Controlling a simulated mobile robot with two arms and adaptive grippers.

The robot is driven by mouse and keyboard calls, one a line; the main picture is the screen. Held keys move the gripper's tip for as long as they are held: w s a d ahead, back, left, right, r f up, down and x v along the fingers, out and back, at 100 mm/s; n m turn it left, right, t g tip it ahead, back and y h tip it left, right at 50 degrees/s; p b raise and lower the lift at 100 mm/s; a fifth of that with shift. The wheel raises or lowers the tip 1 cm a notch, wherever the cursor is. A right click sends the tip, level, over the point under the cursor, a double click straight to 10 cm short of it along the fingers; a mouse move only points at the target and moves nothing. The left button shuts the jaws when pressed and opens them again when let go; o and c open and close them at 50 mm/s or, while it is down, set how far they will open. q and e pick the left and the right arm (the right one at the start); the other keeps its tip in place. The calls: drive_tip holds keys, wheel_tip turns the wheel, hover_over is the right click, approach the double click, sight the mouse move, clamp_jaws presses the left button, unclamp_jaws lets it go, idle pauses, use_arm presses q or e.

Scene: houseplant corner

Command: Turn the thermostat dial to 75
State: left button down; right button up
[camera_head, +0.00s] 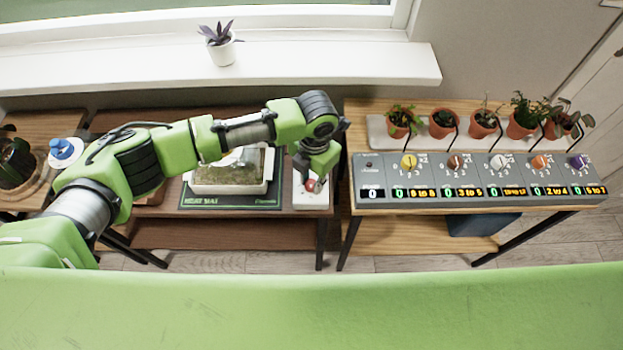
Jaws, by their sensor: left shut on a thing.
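The thermostat (310,203) is a small white box on the dark wooden bench, just right of the heat mat. Its red dial (310,187) shows between the fingers of my left gripper (314,182). The left gripper points down from above and is shut on the dial. The gripper hides part of the dial and the upper part of the thermostat, and its numbers are too small to read. My right gripper is not in view.
A tray (230,188) with a clear cover sits on the dark green heat mat (230,202). At right, a grey control panel (480,172) with several coloured knobs stands before several potted plants. A purple plant (221,45) is on the white sill.

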use_arm(q)
drive_tip(key=shift+w+m, duration=0.1)
drive_tip(key=shift+m, duration=0.3)
drive_tip(key=c, duration=1.8)
unclamp_jaws()
drive_tip(key=r, duration=1.2)
drive_tip(key=shift+s+d, duration=0.2)
drive_tip(key=shift+s, duration=0.05)
